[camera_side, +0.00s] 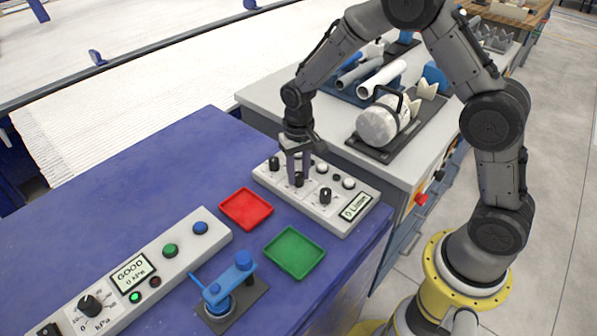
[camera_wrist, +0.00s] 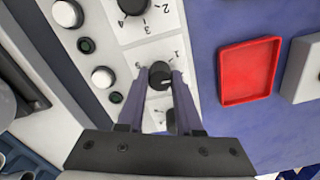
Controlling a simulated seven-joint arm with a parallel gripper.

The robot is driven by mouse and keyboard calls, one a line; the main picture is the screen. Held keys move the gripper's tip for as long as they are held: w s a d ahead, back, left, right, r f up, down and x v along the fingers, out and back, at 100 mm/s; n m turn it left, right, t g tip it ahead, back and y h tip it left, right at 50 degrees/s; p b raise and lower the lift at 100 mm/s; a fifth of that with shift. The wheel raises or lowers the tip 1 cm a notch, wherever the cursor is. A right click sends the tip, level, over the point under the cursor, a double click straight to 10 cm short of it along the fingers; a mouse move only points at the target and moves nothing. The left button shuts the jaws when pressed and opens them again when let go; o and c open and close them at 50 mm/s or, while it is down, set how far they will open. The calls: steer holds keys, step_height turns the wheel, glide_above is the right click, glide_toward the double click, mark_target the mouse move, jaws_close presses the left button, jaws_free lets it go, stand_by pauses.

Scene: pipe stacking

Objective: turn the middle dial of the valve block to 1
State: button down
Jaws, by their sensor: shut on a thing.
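The valve block (camera_side: 340,214) is a pale panel with a row of three black dials and a small display at its right end. My gripper (camera_side: 298,181) points down at the middle dial (camera_side: 299,178), its fingers on either side of the knob. In the wrist view my gripper (camera_wrist: 160,76) is shut on that middle dial (camera_wrist: 160,73). Printed numbers show around the knob, with 1 and 2 on the right side. I cannot tell for sure which number its pointer faces. Another dial (camera_wrist: 133,5) shows at the top, and a third (camera_wrist: 171,120) is partly hidden between the fingers.
A red tray (camera_side: 246,208) and a green tray (camera_side: 294,252) lie beside the block on the blue table. A longer panel (camera_side: 130,275) and a blue clamp-like device (camera_side: 222,289) stand front left. White pipes (camera_side: 382,78) lie on the grey bench behind.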

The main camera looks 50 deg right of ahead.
mark_target(299, 174)
steer(key=n, duration=0.6)
steer(key=shift+n, duration=0.3)
steer(key=shift+r, duration=0.1)
stand_by(0.3)
steer(key=c, duration=0.6)
jaws_free()
step_height(299, 174, up, 14)
steer(key=shift+f, duration=0.1)
